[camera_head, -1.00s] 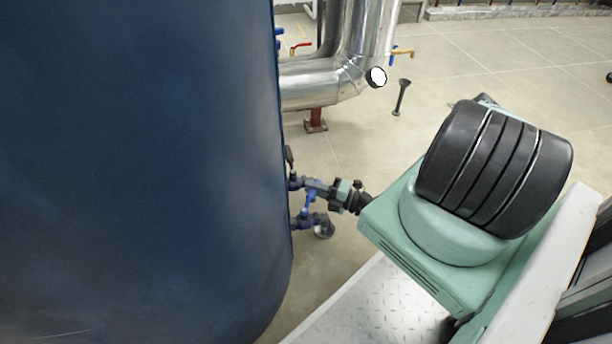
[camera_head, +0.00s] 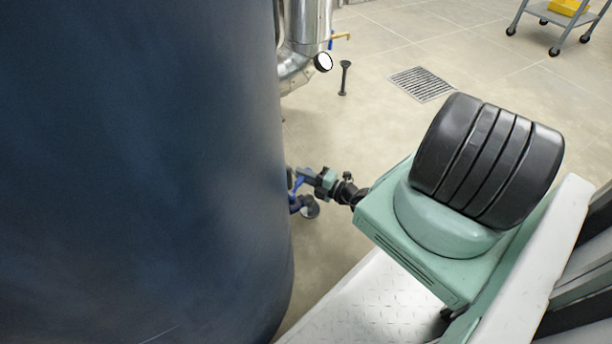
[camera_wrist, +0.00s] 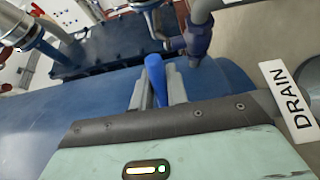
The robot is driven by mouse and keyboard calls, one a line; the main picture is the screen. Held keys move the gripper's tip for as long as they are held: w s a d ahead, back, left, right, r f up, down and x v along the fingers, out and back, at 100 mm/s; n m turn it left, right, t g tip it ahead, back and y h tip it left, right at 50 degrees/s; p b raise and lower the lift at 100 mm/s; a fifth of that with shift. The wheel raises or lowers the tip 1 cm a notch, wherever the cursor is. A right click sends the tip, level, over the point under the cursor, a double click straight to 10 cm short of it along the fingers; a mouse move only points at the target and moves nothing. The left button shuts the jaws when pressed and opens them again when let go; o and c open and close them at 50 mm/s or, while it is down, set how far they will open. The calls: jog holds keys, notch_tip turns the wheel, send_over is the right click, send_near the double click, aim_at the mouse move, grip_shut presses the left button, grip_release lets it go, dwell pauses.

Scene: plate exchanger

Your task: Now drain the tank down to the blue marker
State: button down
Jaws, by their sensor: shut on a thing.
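The large blue tank (camera_head: 140,170) fills the left of the head view. My gripper (camera_head: 312,178) is at its lower right side, beside small valve fittings. In the wrist view my gripper (camera_wrist: 157,88) has its two grey fingers closed on a blue valve handle (camera_wrist: 154,68). The handle shows only partly in the head view (camera_head: 301,182). A white plate reading DRAIN (camera_wrist: 290,100) is right of the fingers. A dark outlet fitting (camera_head: 309,208) sits below the handle. I see no blue level marker or liquid level.
Silver pipes (camera_head: 308,25) with a round white gauge (camera_head: 323,62) stand behind the tank. A dark floor post (camera_head: 344,78) and a floor grate (camera_head: 421,84) are beyond. A grey cart (camera_head: 555,20) stands at the upper right. Open floor lies between.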

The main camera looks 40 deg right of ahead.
jog(key=shift+s, duration=0.1)
jog(key=c, duration=1.4)
grip_release()
jog(key=p+v, duration=0.4)
jog(key=v, duration=1.3)
jog(key=shift+s+d, duration=0.15)
